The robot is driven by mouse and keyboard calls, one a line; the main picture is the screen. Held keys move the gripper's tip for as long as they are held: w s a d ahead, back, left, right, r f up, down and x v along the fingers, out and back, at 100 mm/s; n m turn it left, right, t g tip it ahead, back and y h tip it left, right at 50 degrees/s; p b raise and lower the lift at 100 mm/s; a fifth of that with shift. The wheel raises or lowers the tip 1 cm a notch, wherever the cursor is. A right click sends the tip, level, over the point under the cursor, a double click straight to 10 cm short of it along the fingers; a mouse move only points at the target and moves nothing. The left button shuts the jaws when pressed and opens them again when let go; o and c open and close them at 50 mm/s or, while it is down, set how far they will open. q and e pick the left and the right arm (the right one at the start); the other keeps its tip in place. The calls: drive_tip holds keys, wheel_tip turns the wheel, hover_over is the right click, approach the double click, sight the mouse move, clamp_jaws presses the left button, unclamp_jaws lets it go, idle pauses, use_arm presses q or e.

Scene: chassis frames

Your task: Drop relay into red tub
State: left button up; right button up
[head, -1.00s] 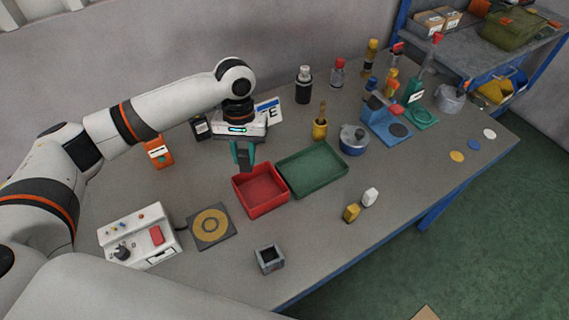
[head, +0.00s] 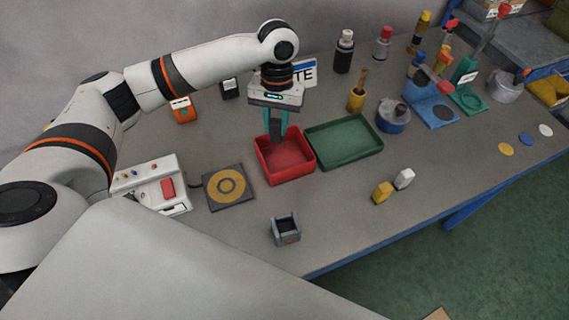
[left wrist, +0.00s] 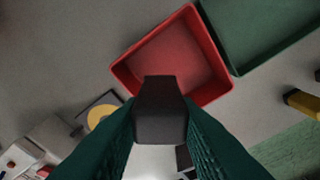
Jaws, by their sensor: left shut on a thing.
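My left gripper (head: 277,126) is shut on the relay, a dark block (left wrist: 160,112) between its teal fingers in the left wrist view. In the head view the relay (head: 276,130) is small and partly hidden by the fingers. The red tub (head: 303,170) is an open, shallow square box on the table, and it looks empty. The held relay overlaps the tub's back part in the head view. In the left wrist view the tub (left wrist: 124,72) lies below and beyond the relay, which covers part of its near edge. My right gripper is not in view.
A green tray (head: 345,162) stands right beside the tub. A round yellow-ringed pad (head: 228,187), a white control box (head: 150,190) and a grey holder (head: 285,230) are nearby. White (head: 404,179) and yellow (head: 382,192) blocks lie to the right. Bottles stand behind.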

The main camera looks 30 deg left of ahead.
use_arm(q)
drive_tip(key=shift+f, duration=0.2)
drive_tip(key=o, duration=1)
drive_tip(key=shift+o, duration=0.2)
drive_tip(key=shift+r, duration=0.1)
wheel_tip(320, 180, up, 12)
drive_tip(key=w, duration=0.1)
drive_tip(key=shift+w+a+b, duration=0.15)
drive_tip(key=shift+w+b, duration=0.15)
drive_tip(key=shift+w, duration=0.1)
drive_tip(key=shift+f, duration=0.2)
